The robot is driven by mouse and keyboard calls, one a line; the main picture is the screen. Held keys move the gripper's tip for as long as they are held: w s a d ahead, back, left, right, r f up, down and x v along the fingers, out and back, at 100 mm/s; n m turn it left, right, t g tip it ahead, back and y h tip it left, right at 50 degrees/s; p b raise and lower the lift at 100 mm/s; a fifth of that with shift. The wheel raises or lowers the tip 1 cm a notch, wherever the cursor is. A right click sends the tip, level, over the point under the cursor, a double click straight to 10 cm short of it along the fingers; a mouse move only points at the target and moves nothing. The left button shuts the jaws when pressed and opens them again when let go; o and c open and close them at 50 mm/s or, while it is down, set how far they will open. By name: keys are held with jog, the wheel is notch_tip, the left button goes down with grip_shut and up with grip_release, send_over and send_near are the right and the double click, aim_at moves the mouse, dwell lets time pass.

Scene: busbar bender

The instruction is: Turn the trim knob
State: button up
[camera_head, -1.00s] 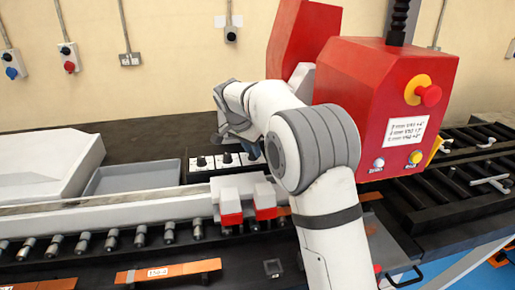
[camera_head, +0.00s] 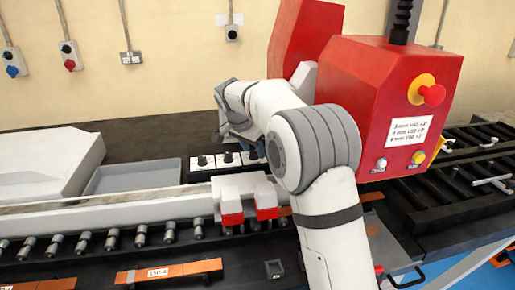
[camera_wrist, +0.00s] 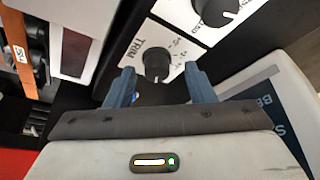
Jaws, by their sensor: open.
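The trim knob (camera_wrist: 157,63) is a black round knob on a white plate marked TRIM, with a printed scale beside it, in the wrist view. My gripper (camera_wrist: 159,72) is open. Its two blue-grey fingers stand apart, one on each side of the knob in the picture, with gaps visible between them and it. I cannot tell how far above the plate the fingertips are. In the head view, my gripper (camera_head: 232,128) is over the knob panel (camera_head: 206,172), and the arm hides part of the panel.
A second dial knob (camera_wrist: 221,12) sits on the neighbouring plate in the wrist view. The red machine head (camera_head: 365,90) with an emergency stop (camera_head: 432,95) stands right of the panel. A grey tray (camera_head: 135,178) lies to the left. Red and white clamps (camera_head: 245,198) are in front.

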jog(key=v, duration=0.7)
jog(key=shift+r, duration=0.35)
jog(key=shift+s, duration=0.2)
